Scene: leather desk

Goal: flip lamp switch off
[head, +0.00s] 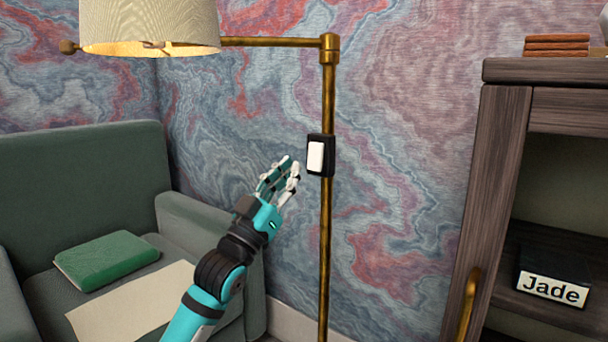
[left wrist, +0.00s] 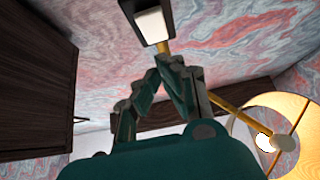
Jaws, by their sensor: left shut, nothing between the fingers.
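The floor lamp has a brass pole (head: 326,235) and a cream shade (head: 150,25) that glows, so the lamp is lit. Its switch (head: 316,157) is a white rocker in a black box on the pole. In the left wrist view the switch (left wrist: 153,27) is at the top, beyond the fingertips, and the lit shade (left wrist: 285,130) is at the lower right. My left gripper (head: 289,163) is shut and empty, just left of the switch and slightly below its middle. It looks apart from the switch, though the exact gap is hard to judge. My right gripper is not in view.
A green armchair (head: 80,170) stands at the left with a green book (head: 105,260) and a cream sheet (head: 135,300) on it. A dark wooden cabinet (head: 490,180) with a brass handle stands at the right. The patterned wall is close behind the pole.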

